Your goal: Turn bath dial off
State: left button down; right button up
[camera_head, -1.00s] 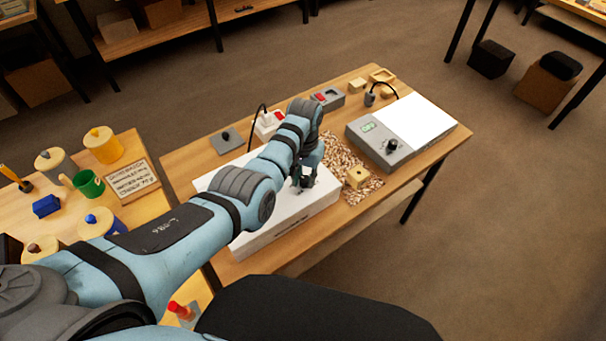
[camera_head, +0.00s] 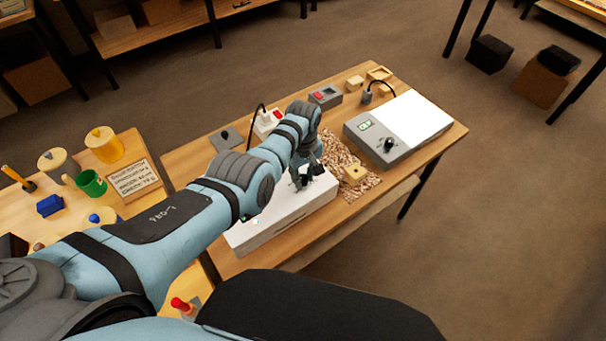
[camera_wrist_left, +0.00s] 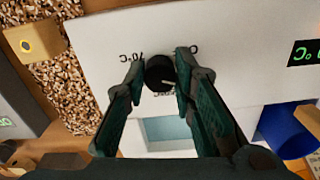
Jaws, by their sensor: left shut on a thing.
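The white bath (camera_head: 290,212) is a long box on the bench, partly covered by my left arm in the head view. Its dial (camera_wrist_left: 158,70) is a small black knob with a pale pointer mark, set on the white panel (camera_wrist_left: 225,75) between printed °C labels. My left gripper (camera_wrist_left: 160,68) has its two fingertips on either side of the dial and is shut on it. In the head view the left gripper (camera_head: 307,178) is low over the bath's right part. A dark display (camera_wrist_left: 305,52) with green characters shows in the wrist view. My right gripper is not in view.
A grey and white device (camera_head: 388,144) with its own black knob stands to the right. Wood chips and a small wooden block (camera_head: 354,173) lie between it and the bath. A side table (camera_head: 112,200) with pots stands at left.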

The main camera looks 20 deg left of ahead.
aim_at(302, 177)
pick_arm(q)
jog(key=n, duration=0.5)
jog(key=shift+w+a+n, duration=0.1)
jog(key=shift+n, duration=0.2)
jog(key=n, duration=0.4)
jog(key=shift+n, duration=0.4)
jog(key=c, duration=1.7)
grip_release()
jog(key=o, duration=0.4)
jog(key=shift+a+f, duration=0.15)
jog(key=shift+c, duration=0.2)
jog(key=shift+w, duration=0.1)
jog(key=shift+r, duration=0.4)
notch_tip(302, 177, up, 11)
jog(key=shift+r, duration=0.15)
